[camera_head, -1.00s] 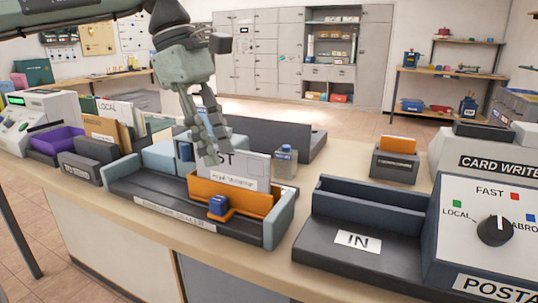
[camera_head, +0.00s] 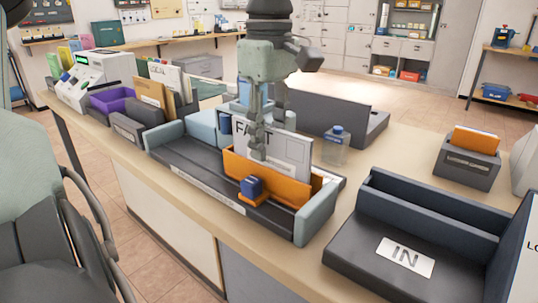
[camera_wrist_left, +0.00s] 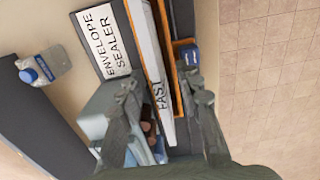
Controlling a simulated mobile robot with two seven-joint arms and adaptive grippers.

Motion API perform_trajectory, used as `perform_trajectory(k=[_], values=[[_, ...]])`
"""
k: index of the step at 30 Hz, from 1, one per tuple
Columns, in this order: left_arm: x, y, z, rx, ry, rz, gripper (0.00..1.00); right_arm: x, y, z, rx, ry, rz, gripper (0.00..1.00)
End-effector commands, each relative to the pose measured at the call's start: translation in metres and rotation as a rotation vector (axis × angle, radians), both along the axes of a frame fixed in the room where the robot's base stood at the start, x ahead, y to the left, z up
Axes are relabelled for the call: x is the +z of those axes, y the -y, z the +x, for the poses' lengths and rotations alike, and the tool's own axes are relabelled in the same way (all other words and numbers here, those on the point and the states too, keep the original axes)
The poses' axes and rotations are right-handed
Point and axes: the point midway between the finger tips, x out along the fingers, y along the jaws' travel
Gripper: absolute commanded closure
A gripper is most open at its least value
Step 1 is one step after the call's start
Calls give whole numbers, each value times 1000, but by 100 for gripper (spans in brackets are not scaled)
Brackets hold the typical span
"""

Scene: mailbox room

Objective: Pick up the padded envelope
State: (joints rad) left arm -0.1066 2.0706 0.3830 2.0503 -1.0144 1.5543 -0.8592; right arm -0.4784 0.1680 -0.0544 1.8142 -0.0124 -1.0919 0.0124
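The envelope, white and marked FAST (camera_head: 299,152), stands upright in an orange holder (camera_head: 240,168) with a blue knob, set in a long dark tray. My left gripper (camera_head: 268,125) points down at the envelope's left part. One finger is in front of its face and the other is behind. In the left wrist view the envelope (camera_wrist_left: 147,45) shows edge-on as a white strip. It runs between the two spread fingers of the left gripper (camera_wrist_left: 163,95), with gaps visible on both sides.
A clear bottle with a blue cap (camera_head: 336,145) stands just behind the envelope. An IN tray (camera_head: 375,235) is to the right, and an organiser with an orange card (camera_head: 467,165) is behind it. Upright folders (camera_head: 170,85) stand left. Bare counter lies between bottle and organiser.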

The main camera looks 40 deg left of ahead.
Motion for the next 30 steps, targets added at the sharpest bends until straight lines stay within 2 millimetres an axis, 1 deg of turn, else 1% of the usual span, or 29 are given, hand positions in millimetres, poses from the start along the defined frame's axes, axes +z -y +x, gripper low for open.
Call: perform_trajectory(k=[3, 8, 11, 16, 30], values=[[-4, 0, 0, 0, 1, -1, 66, 1, 0, 2, 0, 4, 1, 60], [-4, 0, 0, 0, 1, -1, 66, 3, 0, 9, 0, 14, 1, 60], [-4, 0, 0, 0, 1, -1, 78, 4, 0, 12, 0, 18, 1, 60], [-4, 0, 0, 0, 1, -1, 99, 4, 0, 11, 0, 15, 0, 60], [-1, 0, 0, 1, 2, 0, 100, 1, -1, 5, 1, 5, 1, 60]])
